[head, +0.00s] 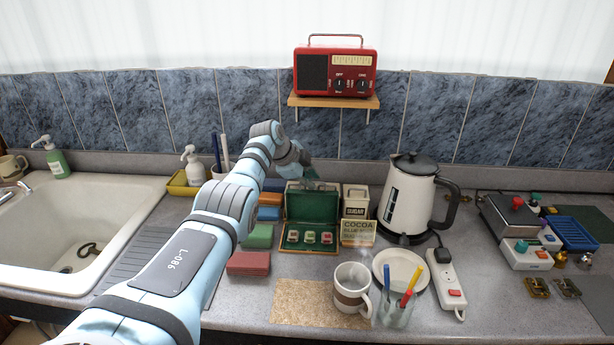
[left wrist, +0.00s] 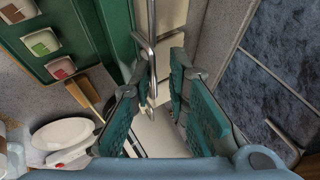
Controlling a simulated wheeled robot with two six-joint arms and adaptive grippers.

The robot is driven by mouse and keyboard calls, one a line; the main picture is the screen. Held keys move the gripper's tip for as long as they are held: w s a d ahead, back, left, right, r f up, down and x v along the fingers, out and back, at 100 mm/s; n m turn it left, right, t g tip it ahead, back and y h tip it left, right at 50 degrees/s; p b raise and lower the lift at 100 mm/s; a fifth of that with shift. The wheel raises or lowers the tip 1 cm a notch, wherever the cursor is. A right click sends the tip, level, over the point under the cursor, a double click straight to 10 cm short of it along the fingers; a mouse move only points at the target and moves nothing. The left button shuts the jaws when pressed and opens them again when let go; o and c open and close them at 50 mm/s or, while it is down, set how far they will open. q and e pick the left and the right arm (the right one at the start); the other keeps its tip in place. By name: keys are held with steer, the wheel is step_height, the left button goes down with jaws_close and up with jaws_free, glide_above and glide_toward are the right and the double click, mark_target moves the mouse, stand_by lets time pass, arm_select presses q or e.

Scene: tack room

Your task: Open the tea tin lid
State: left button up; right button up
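A cream tin (head: 299,185) stands behind the open green case; its label is hidden, so I cannot tell whether it is the tea tin. In the left wrist view a pale tin surface (left wrist: 172,14) shows beside a metal wire or rod (left wrist: 152,45), which reaches down between the fingers. My left gripper (head: 310,173) is over the back of the case, partly hidden by its own wrist. In the left wrist view the left gripper (left wrist: 155,100) has its teal-padded fingers apart, with nothing clearly held. I see no raised tin lid. My right gripper is out of view.
The green case (head: 290,212) holds small coloured blocks. The sugar tin (head: 356,201), cocoa box (head: 358,233) and white kettle (head: 407,200) stand close to its right. A mug (head: 351,287), plate (head: 388,268) and power strip (head: 447,284) are nearer. The tiled wall (head: 435,115) is behind.

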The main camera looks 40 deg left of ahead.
arm_select(q)
steer(key=v, duration=1.2)
steer(key=shift+w, duration=0.1)
